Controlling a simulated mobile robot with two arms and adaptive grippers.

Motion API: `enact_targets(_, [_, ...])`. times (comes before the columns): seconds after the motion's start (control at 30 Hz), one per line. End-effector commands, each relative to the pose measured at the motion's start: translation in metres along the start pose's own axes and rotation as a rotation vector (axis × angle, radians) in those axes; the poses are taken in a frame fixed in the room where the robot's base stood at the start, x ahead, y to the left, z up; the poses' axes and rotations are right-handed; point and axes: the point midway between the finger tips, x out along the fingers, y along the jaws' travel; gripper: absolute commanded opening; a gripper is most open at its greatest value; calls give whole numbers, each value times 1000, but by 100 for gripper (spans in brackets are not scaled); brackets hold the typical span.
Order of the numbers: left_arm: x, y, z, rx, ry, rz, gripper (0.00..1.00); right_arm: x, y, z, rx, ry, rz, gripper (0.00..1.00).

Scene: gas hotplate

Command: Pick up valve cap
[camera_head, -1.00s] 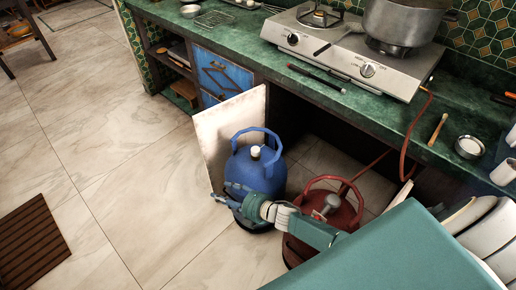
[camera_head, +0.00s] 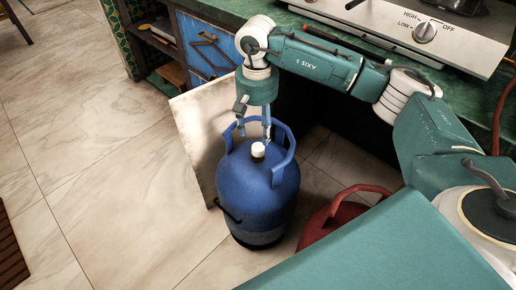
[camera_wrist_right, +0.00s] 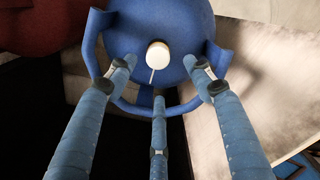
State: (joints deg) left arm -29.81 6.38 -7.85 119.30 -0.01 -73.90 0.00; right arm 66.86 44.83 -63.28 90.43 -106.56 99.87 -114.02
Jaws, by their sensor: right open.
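The white valve cap (camera_head: 258,149) sits on top of the blue gas cylinder (camera_head: 262,195), inside its raised collar handle. In the right wrist view the cap (camera_wrist_right: 158,54) is just beyond the fingertips, with a thin pale strand hanging from it. My right gripper (camera_head: 254,132) points down over the cylinder's top, close above the cap. Its blue fingers (camera_wrist_right: 160,80) are spread, with nothing between them. Whether a finger touches the collar, I cannot tell. My left gripper is not in view.
A red cylinder (camera_head: 340,212) stands to the right, partly hidden by my arm. A pale board (camera_head: 193,125) leans behind the blue cylinder. The green counter (camera_head: 222,20) with the gas hotplate (camera_head: 470,52) runs above.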

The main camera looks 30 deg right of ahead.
Motion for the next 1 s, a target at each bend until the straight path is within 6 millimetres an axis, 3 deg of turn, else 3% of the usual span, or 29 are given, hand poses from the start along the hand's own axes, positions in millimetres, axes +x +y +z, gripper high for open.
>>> enact_targets(0.53, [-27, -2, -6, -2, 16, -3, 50, 65, 2, 6, 3, -4, -3, 52])
enact_targets(0.83, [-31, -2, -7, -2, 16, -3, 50, 70, 1, 6, 2, -2, -5, 52])
enact_targets(0.87, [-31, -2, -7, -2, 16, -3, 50, 70, 1, 6, 2, -2, -5, 50])
enact_targets(1.0, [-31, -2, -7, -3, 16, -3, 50, 70, 1, 6, 2, -2, -5, 22])
